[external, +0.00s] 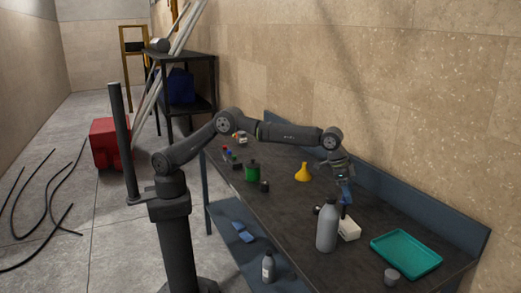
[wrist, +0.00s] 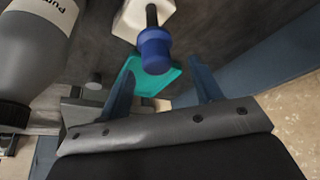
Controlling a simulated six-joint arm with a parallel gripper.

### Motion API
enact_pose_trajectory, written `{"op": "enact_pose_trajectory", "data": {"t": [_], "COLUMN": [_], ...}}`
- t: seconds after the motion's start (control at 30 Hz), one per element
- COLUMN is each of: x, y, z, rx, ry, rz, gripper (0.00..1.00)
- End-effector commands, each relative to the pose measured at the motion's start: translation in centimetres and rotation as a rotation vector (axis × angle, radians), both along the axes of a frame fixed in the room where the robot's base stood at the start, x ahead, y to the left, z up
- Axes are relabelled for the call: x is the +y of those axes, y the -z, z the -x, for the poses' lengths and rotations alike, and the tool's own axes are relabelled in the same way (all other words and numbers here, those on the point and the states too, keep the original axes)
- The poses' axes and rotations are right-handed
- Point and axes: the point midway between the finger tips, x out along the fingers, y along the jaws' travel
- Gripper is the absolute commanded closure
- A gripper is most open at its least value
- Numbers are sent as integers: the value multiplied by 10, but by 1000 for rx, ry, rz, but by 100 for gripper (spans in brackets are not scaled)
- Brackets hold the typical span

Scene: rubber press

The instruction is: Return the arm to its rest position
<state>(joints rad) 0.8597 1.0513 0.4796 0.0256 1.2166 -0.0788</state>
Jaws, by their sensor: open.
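My gripper (external: 345,192) is above the workbench, pointing down over a white block (external: 349,230), with the arm stretched out over the bench. In the wrist view its two blue fingers (wrist: 163,78) are spread apart with nothing held between them. A blue knob (wrist: 155,50) on a black stem stands up from the white block (wrist: 140,18), just beyond the fingertips. From these views I cannot tell the exact gap between the fingers and the knob.
A grey bottle (external: 327,227) stands close beside the white block. A teal tray (external: 406,253) and a small grey cup (external: 391,277) are to the right. A wall runs behind the bench.

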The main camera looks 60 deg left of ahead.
Motion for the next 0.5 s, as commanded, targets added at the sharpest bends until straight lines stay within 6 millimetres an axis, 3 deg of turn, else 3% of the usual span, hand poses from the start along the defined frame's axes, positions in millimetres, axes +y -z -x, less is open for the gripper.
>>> {"op": "enact_pose_trajectory", "data": {"t": [0.23, 0.3, 0.5], "x": [1, 4, 16], "y": [36, 13, -23], "z": [1, 4, 15], "rx": [3, -3, -1], "ry": [0, 0, 0], "rz": [-3, 3, 1], "gripper": [41, 41, 41]}}
